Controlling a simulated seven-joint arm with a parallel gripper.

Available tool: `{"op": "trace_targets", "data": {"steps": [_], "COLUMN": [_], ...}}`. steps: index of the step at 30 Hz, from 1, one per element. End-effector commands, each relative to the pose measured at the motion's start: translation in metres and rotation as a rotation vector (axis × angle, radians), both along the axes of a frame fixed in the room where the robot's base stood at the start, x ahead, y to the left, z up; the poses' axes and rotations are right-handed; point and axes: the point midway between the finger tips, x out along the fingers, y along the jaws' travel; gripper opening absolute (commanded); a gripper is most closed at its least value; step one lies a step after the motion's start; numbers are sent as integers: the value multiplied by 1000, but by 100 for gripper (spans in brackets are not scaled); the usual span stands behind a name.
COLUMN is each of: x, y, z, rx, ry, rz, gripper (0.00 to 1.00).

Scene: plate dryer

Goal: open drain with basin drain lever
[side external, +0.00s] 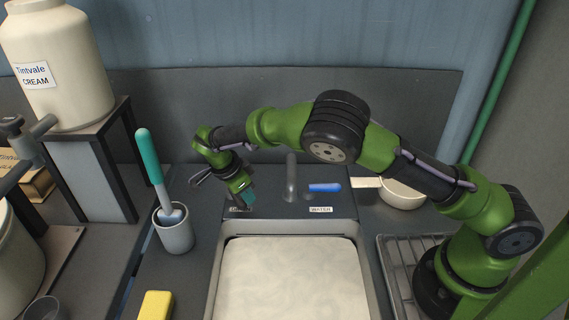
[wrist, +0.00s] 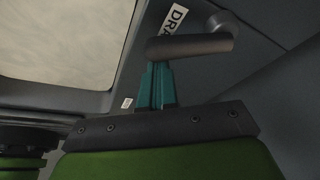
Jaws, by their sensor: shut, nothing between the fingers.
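The drain lever (wrist: 190,46) is a dark grey bar on a round pivot in the wrist view. A white label (wrist: 172,19), partly hidden and reading "DRA", lies beside it. My gripper (wrist: 157,70) has teal fingers that are shut and empty. Their tips are right at the lever's near edge; I cannot tell whether they touch it. In the side view my gripper (side external: 248,197) points down over the ledge behind the basin (side external: 217,270), left of the faucet. The lever is mostly hidden there by my gripper. The basin holds cloudy, cream-coloured liquid.
A grey faucet (side external: 291,178) and a blue water lever (side external: 325,187) stand right of my gripper. A grey cup with a teal-handled brush (side external: 152,160) is to the left. A yellow sponge (side external: 155,305), a cream pan (side external: 402,195) and a drying rack (side external: 405,255) are around the basin.

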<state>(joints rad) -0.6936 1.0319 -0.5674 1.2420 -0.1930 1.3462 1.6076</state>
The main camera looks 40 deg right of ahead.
Motion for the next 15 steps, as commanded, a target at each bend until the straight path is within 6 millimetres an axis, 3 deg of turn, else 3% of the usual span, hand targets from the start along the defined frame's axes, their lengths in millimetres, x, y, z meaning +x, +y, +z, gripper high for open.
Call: {"op": "trace_targets", "data": {"steps": [10,15], "x": [0,-5], "y": [5,-13], "z": [0,4], "rx": [11,8], "ry": [-1,-1], "rz": [7,3], "gripper": [0,0]}}
